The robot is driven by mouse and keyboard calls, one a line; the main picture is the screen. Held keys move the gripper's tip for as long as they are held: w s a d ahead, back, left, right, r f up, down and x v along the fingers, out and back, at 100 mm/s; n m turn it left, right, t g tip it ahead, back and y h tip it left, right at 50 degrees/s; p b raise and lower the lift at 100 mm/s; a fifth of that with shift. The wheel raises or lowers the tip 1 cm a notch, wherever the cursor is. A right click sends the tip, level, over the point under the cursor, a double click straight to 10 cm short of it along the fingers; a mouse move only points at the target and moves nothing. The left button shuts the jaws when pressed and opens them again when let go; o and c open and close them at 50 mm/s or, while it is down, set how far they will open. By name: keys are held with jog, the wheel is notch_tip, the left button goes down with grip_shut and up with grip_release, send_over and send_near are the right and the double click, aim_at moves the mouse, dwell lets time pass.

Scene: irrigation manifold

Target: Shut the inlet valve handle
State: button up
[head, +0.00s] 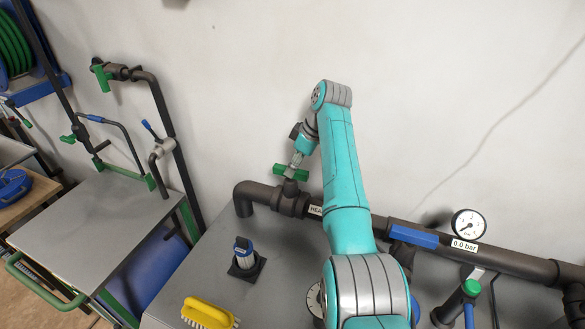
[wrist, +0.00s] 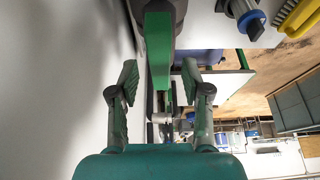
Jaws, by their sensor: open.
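A green valve handle (head: 279,170) sits on a valve body on the dark pipe (head: 258,192), near the pipe's left bend. It seems to lie roughly along the pipe; its middle is partly hidden by my gripper (head: 296,161), which points down just above it. A label beside the valve is partly covered by my arm, so I cannot read it fully. In the wrist view the green handle (wrist: 158,50) shows ahead, between the two spread fingers of my gripper (wrist: 160,84). The gripper is open and holds nothing. I cannot tell whether a finger touches the handle.
A blue handle (head: 412,236) and a gauge (head: 468,224) with a 0.0 bar label are on the pipe to the right. A yellow brush (head: 208,313) and a blue-and-black fitting (head: 244,252) are on the grey bench. The wall is close behind the pipe.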

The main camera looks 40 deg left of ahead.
jog(key=shift+x, duration=0.9)
grip_shut()
jog(key=shift+m, duration=0.4)
jog(key=m+t, duration=0.1)
jog(key=m, duration=0.2)
jog(key=shift+s+m+t, duration=0.1)
jog(key=shift+m+t, duration=0.3)
jog(key=m, duration=0.2)
jog(key=m+t, duration=0.1)
jog(key=m, duration=0.1)
jog(key=shift+s+a+m+t, duration=0.1)
jog(key=shift+m+t, duration=0.2)
jog(key=m, duration=0.2)
jog(key=m+t+h, duration=0.1)
jog(key=m, duration=0.1)
jog(key=shift+h, duration=0.3)
jog(key=m+h, duration=0.1)
jog(key=m, duration=0.3)
jog(key=shift+a+m+t, duration=0.1)
jog(key=shift+m+t, duration=0.2)
jog(key=shift+t, duration=0.1)
jog(key=shift+h, duration=0.3)
